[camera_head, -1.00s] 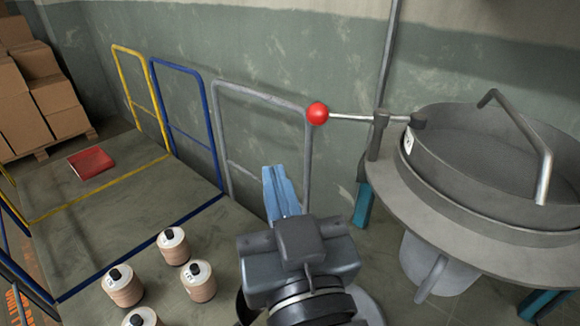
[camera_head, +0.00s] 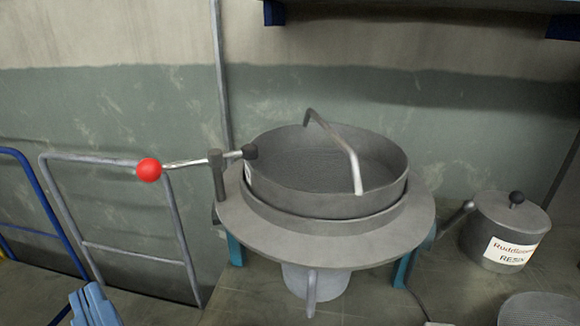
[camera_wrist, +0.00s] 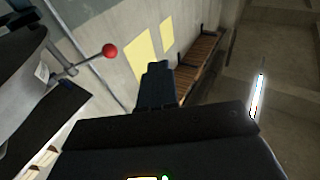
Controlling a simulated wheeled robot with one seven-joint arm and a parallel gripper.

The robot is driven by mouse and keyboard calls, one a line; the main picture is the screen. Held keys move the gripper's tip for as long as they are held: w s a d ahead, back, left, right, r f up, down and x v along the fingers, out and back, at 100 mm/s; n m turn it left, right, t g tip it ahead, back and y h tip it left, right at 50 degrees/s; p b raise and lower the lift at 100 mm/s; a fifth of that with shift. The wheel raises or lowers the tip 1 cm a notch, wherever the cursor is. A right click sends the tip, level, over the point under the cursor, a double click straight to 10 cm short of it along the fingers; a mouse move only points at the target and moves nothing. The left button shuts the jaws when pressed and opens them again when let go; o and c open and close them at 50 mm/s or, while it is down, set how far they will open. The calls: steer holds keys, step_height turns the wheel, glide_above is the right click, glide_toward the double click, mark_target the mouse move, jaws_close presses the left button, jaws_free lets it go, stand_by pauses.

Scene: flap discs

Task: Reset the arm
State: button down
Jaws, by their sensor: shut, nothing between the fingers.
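My gripper (camera_head: 92,306) shows only its blue fingers at the bottom left of the head view. The fingers lie together, with nothing between them. In the wrist view my gripper (camera_wrist: 155,85) appears as a dark shape pointing up the picture, and nothing is held in it. Most of my arm is below the edge of the head view.
A round grey sieve (camera_head: 330,170) on a stand has a lever with a red ball (camera_head: 149,170) sticking out left. A lidded pot (camera_head: 506,232) labelled resin stands at right. Grey rail (camera_head: 130,252) and blue rail (camera_head: 45,195) are at left. The wrist view shows the red ball (camera_wrist: 109,50).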

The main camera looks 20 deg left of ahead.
steer(key=w+d+f+m+t+h, duration=0.2)
steer(key=d+f+m+t+h, duration=0.4)
steer(key=d, duration=0.5)
steer(key=w+d+f+m+t+h, duration=0.2)
steer(key=d+f+m+h, duration=0.1)
steer(key=d+f, duration=0.65)
steer(key=s+d+f+m+h, duration=0.1)
steer(key=s+d+m+h, duration=0.1)
steer(key=s+d+h, duration=0.3)
steer(key=s+d+m+h, duration=0.2)
steer(key=s+d+h, duration=0.2)
steer(key=s+d, duration=0.7)
steer(key=d, duration=0.7)
steer(key=shift+s+d+f+m+h, duration=0.2)
steer(key=shift+f+m+h, duration=0.2)
